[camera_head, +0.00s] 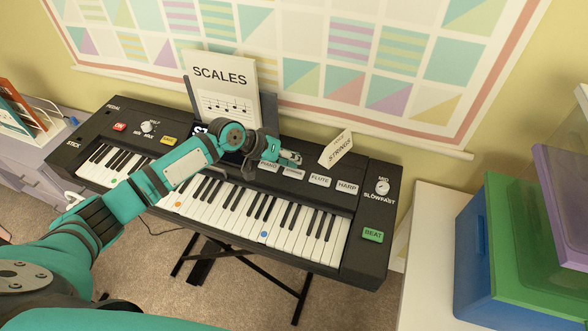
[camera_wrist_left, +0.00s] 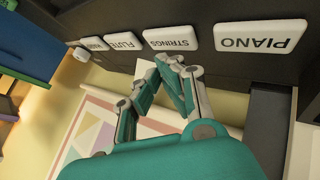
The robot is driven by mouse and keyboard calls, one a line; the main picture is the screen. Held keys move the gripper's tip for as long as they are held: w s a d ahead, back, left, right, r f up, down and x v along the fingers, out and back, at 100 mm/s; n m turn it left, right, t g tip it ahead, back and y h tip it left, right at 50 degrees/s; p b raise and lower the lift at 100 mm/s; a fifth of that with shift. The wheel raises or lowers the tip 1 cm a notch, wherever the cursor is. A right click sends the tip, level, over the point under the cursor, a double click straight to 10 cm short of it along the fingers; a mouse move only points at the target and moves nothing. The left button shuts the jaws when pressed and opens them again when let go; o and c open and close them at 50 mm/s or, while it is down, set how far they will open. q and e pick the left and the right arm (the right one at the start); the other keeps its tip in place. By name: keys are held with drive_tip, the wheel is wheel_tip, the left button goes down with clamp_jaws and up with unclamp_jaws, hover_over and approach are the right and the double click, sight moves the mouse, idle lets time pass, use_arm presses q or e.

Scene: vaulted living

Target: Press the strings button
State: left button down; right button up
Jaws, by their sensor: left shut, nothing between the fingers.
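The white strings button (camera_head: 293,173) is in the row on the keyboard's panel, between the piano button (camera_head: 269,166) and the flute button (camera_head: 320,181). My left gripper (camera_head: 292,158) is shut and empty, right at the strings button's far side, and hides part of it. In the left wrist view, the strings button (camera_wrist_left: 172,39) shows its label upside down. The fingertips of my left gripper (camera_wrist_left: 172,62) lie at its lower edge there. I cannot tell whether they touch it or whether it is pushed in. My right gripper is not in view.
The black keyboard (camera_head: 374,211) stands on a folding stand. A card reading "strings" (camera_head: 336,148) and a "scales" sheet (camera_head: 224,82) stand at its back. The harp button (camera_head: 347,187) is right of flute. Green and blue bins (camera_head: 500,245) are at the right.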

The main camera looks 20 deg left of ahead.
sight(293, 170)
use_arm(q)
wheel_tip(293, 170, up, 5)
drive_tip(key=p, duration=0.5)
idle(0.4)
idle(0.4)
